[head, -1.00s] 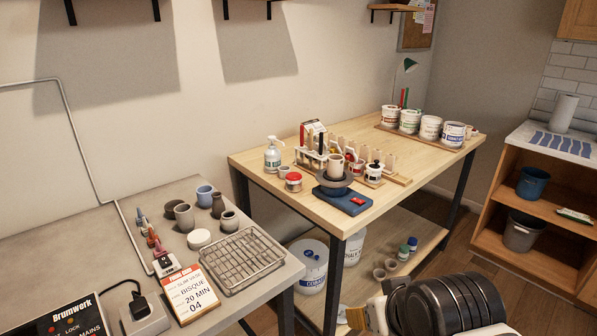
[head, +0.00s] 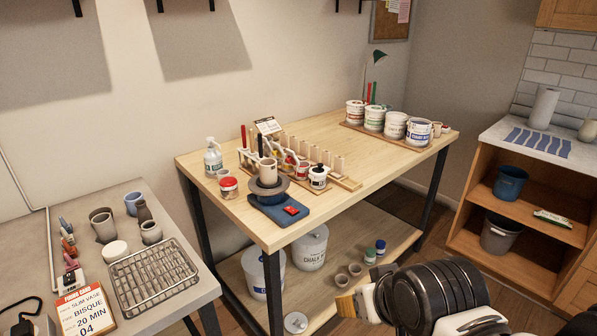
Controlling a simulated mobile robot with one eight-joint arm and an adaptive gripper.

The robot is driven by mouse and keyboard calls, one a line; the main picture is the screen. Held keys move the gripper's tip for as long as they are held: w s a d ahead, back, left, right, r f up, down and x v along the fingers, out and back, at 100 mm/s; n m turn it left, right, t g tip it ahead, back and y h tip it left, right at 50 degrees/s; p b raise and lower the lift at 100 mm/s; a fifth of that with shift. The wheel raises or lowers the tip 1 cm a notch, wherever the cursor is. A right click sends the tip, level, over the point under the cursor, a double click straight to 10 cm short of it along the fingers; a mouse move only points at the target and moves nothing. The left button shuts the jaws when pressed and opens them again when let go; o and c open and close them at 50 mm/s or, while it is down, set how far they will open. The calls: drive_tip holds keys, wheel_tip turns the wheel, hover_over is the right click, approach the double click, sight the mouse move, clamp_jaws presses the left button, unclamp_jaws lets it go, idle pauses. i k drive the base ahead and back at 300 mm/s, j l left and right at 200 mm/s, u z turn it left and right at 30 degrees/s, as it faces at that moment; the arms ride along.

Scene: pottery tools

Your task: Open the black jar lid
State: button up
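A small white jar (head: 318,182) with a dark label stands on the wooden workbench, right of the centre of the tool group. Its black lid (head: 319,169) with a raised knob sits on top of it. My gripper (head: 352,303) is at the lower right of the head view, low in front of the bench and well apart from the jar. A yellowish-brown piece shows at its end. Whether that is a fingertip or something held, and whether the fingers are open, is not clear.
Left of the jar, a blue scale (head: 283,212) bears a grey bowl and cup; a red-lidded jar (head: 229,187) stands farther left. Several white tubs (head: 395,125) stand at the back right. The bench's right front is clear.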

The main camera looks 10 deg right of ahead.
sight(320, 170)
drive_tip(key=i+l+z, duration=0.15)
drive_tip(key=i+l, duration=0.75)
